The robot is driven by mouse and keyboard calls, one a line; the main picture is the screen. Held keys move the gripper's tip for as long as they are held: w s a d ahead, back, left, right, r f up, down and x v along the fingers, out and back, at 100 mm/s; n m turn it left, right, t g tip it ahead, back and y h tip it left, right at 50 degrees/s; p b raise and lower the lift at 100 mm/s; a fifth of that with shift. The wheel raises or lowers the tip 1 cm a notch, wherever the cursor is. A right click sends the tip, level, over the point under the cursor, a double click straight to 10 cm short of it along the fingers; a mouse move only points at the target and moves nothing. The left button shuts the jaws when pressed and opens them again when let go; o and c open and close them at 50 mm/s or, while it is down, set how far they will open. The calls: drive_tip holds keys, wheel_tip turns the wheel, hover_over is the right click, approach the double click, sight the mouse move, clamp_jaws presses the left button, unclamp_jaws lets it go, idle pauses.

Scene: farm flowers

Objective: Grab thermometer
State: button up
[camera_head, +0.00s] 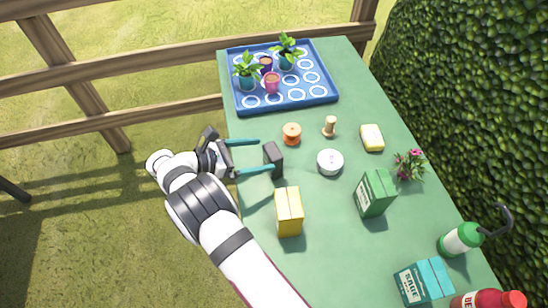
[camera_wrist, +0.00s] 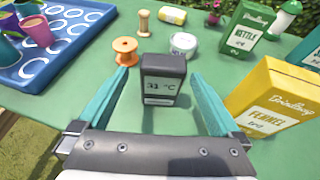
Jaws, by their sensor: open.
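The thermometer (camera_head: 274,160) is a small dark grey upright block on the green table near its left edge. In the wrist view the thermometer (camera_wrist: 163,80) shows a display reading in °C and faces my gripper. My gripper (camera_head: 262,157) comes in from the left with two teal fingers. In the wrist view my gripper (camera_wrist: 158,92) is open, with one finger on each side of the thermometer and visible gaps on both sides. The thermometer stands near the fingertips, and I cannot see either finger touching it.
An orange spool (camera_head: 291,133) and a white round tin (camera_head: 330,162) stand behind it. A yellow box (camera_head: 289,212) stands close on the near side. A blue tray (camera_head: 318,96) with pots is at the far end. A green box (camera_head: 374,193) stands right on the table (camera_head: 335,245).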

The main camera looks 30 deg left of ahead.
drive_tip(key=x, duration=0.7)
drive_tip(key=shift+w+d, duration=0.2)
drive_tip(key=shift+d, duration=0.25)
drive_tip(key=c, duration=1.3)
